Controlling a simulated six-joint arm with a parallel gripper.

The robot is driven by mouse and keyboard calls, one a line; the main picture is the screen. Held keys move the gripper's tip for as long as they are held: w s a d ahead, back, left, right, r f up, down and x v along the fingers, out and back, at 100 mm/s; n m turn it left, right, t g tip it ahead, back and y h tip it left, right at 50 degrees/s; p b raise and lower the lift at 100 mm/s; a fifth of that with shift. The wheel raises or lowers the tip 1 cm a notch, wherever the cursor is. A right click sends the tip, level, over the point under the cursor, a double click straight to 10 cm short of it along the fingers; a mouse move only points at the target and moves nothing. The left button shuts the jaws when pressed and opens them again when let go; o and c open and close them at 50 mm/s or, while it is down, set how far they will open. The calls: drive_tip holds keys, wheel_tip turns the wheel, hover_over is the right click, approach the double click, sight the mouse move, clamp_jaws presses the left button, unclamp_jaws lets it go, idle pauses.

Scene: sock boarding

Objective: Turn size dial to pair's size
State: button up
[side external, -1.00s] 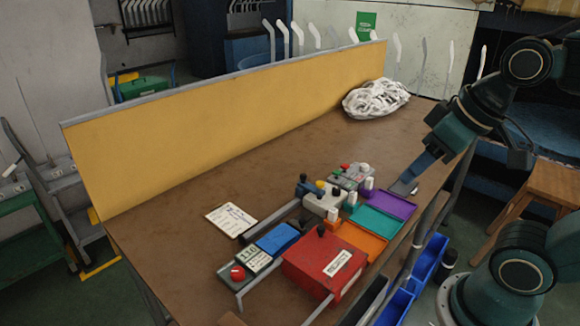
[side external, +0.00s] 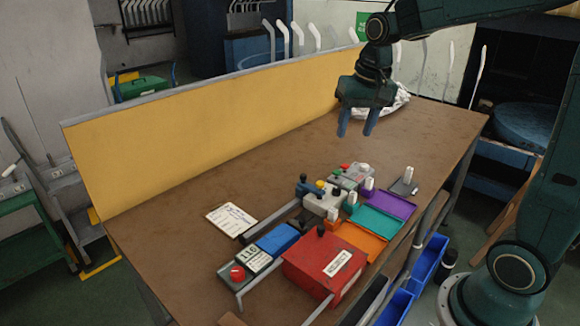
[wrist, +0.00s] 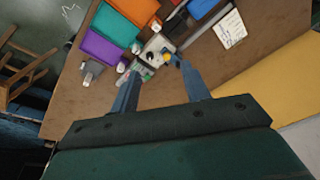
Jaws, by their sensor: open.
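My gripper (side external: 357,131) is open and empty, pointing down high above the back part of the table. In the wrist view the two blue fingers (wrist: 158,70) are spread apart, with the control boxes below and beyond them.
A red box (side external: 310,268), orange tray (side external: 362,241), teal tray (side external: 378,222) and purple tray (side external: 394,204) line the front edge. A grey plate with a white peg (side external: 408,174) stands beyond. A written card (side external: 230,219) lies left. White socks (side external: 399,98) are partly hidden behind my gripper.

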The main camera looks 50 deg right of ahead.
drive_tip(key=w+d+f+m+g, duration=0.1)
drive_tip(key=w+d+f+m, duration=0.1)
drive_tip(key=w+d+f, duration=0.35)
drive_tip(key=m+g, duration=0.1)
drive_tip(key=m, duration=0.2)
hover_over(337, 189)
wheel_tip(337, 189, down, 6)
drive_tip(key=shift+f+y, duration=0.15)
drive_tip(key=shift+y, duration=0.15)
drive_tip(key=shift+f, duration=0.15)
wheel_tip(337, 189, down, 14)
drive_tip(key=shift+r, duration=0.25)
drive_tip(key=c, duration=1)
